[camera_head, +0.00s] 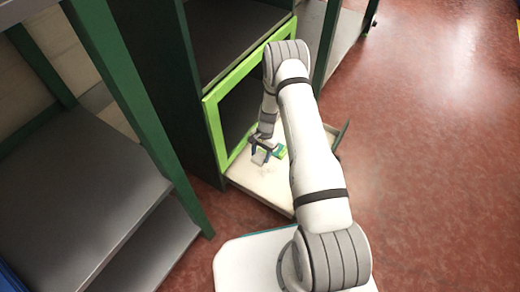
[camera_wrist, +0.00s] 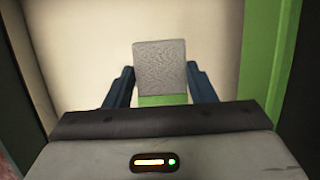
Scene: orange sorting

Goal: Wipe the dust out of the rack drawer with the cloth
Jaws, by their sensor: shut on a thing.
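My gripper (camera_head: 265,153) is over the open rack drawer (camera_head: 262,190), low near its cream floor. In the wrist view my gripper (camera_wrist: 160,78) has a blue finger on each side of the cloth (camera_wrist: 160,65), which looks like a grey textured pad with a green band. It is shut on the cloth. In the head view the cloth (camera_head: 281,152) shows as a small green and teal patch, partly hidden by the gripper. Faint grey specks that look like dust (camera_head: 266,170) lie on the drawer floor just in front of the gripper. Whether the cloth touches the floor is unclear.
The dark rack has a bright green frame (camera_head: 213,130) around the drawer opening, close beside my gripper. A grey shelf unit (camera_head: 80,190) with green posts stands on the left. My arm hides part of the drawer's right side. The red floor (camera_head: 430,130) on the right is clear.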

